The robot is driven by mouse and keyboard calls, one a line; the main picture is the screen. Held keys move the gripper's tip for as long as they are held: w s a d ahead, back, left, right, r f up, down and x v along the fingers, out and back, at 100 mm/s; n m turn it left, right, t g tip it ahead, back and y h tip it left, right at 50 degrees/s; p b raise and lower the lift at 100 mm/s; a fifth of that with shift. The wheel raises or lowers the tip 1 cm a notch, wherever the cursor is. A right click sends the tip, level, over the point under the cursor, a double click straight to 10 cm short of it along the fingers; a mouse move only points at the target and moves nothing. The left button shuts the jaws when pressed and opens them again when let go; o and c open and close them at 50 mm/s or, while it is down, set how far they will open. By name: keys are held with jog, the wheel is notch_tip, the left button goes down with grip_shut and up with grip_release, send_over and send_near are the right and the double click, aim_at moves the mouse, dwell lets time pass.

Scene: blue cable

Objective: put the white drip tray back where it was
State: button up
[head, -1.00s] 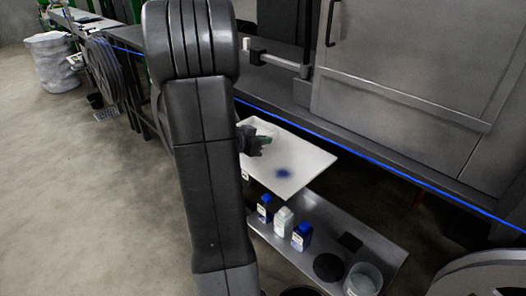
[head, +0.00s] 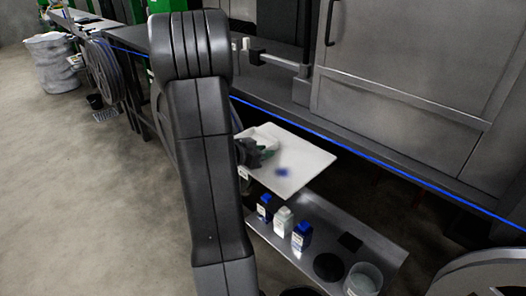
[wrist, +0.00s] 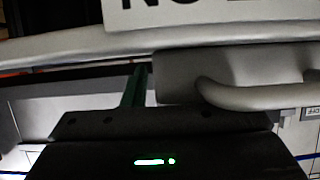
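The white drip tray (head: 310,159) is a flat pale panel with a blue stain (head: 282,172) in the head view. It is just below the blue cable and above a grey shelf, and its left end is behind my arm. My gripper (head: 262,153) is at the tray's left part, dark with green fingers; whether it touches the tray cannot be told. In the wrist view a green finger (wrist: 133,86) stands beside a pale block and a rounded grey handle-like loop (wrist: 255,95). The gap between the fingers is hidden.
The blue cable (head: 400,179) runs along the dark bench edge behind the tray. The shelf (head: 331,223) below holds blue-and-white bottles (head: 302,235), a black disc and a pale tub (head: 363,280). A cable reel (head: 103,72) stands at left. Open floor lies left.

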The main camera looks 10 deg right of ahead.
jog(key=shift+r, duration=0.2)
jog(key=v, duration=1.2)
jog(key=shift+b, duration=0.4)
